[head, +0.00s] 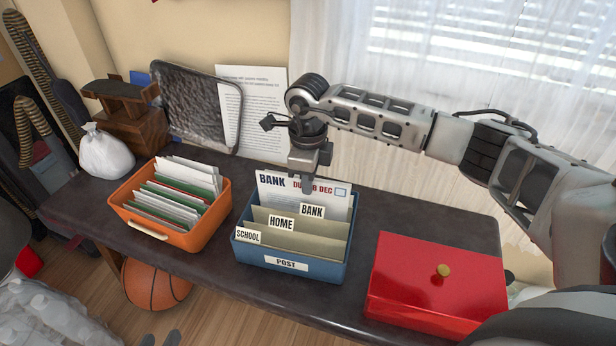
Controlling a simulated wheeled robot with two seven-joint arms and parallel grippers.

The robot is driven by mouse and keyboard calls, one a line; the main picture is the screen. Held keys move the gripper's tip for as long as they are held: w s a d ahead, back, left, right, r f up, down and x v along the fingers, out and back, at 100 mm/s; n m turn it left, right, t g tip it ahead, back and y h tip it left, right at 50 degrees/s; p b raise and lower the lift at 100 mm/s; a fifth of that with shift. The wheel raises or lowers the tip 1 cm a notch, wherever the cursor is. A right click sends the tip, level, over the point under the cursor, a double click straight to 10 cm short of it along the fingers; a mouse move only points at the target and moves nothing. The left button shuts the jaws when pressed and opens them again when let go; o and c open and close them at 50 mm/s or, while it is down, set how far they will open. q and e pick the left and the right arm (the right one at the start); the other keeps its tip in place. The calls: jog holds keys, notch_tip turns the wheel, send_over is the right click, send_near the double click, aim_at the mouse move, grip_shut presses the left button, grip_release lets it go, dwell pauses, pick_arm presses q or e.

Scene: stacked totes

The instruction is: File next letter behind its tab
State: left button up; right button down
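A white letter (277,193) printed "BANK" and a due date in December stands upright in the blue post box (290,271), behind the divider with the BANK tab (312,211). Its lower part is hidden by that divider. The HOME tab (281,223) and SCHOOL tab (248,237) stand in front of it. My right gripper (308,186) points down at the letter's top edge, with a finger in front of the printed face. The other finger is hidden, so I cannot tell whether it grips the letter. My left gripper is not in view.
An orange tray (190,238) of several letters and cards stands left of the post box. A red box (436,290) with a brass knob is at right. A white bag (105,152) and a dark frame (198,103) stand behind. Bare table lies between the boxes.

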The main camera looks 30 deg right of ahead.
jog(key=shift+f, duration=0.1)
jog(key=c, duration=1.5)
grip_release()
jog(key=shift+c, duration=0.2)
pick_arm(q)
jog(key=shift+r, duration=0.15)
